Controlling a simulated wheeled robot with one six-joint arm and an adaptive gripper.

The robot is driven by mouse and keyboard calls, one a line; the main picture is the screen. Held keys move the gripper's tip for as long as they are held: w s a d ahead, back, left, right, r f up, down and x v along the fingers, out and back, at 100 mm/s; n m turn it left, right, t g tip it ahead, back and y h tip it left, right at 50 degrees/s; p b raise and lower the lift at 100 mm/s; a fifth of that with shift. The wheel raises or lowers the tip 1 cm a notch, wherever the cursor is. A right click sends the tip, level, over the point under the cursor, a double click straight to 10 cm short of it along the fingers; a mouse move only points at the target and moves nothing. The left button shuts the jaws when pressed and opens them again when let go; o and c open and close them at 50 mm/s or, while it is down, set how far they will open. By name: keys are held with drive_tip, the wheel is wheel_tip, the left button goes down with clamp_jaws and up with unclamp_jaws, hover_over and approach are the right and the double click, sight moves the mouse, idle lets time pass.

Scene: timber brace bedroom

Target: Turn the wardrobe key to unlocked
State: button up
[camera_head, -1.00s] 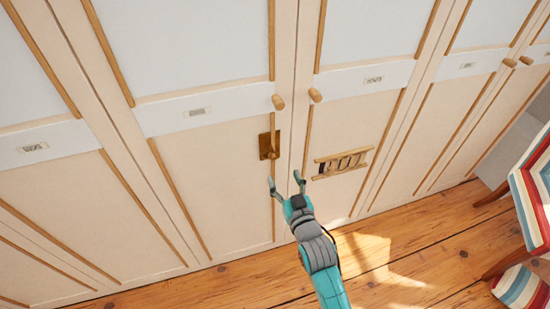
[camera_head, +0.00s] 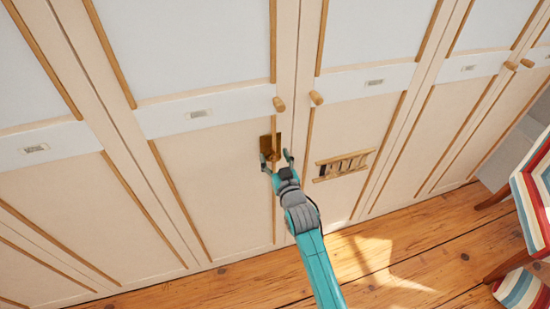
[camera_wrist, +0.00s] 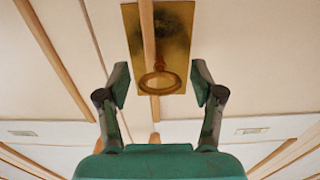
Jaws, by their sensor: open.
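The wardrobe (camera_head: 210,160) has cream panelled doors. A brass lock plate (camera_head: 265,144) is on the door left of the middle seam, below a round wooden knob. In the wrist view the lock plate (camera_wrist: 178,60) shows with the key's ring-shaped bow (camera_wrist: 160,81) in front of its lower part. My gripper (camera_head: 276,158) is open at the plate's lower edge. In the wrist view its fingers (camera_wrist: 159,84) stand apart on both sides of the key bow, with gaps on each side; I see no contact.
Wooden knobs (camera_head: 279,104) and (camera_head: 316,97) flank the door seam above. A small wooden rail piece (camera_head: 344,166) is mounted on the door to the right. A striped chair (camera_head: 535,190) stands at the far right.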

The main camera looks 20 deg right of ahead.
drive_tip(key=c, duration=1.2)
drive_tip(key=shift+o, duration=0.2)
drive_tip(key=n, duration=0.4)
drive_tip(key=shift+n, duration=0.3)
drive_tip(key=n, duration=0.4)
drive_tip(key=shift+n, duration=0.3)
drive_tip(key=n, duration=0.4)
drive_tip(key=shift+n, duration=2.4)
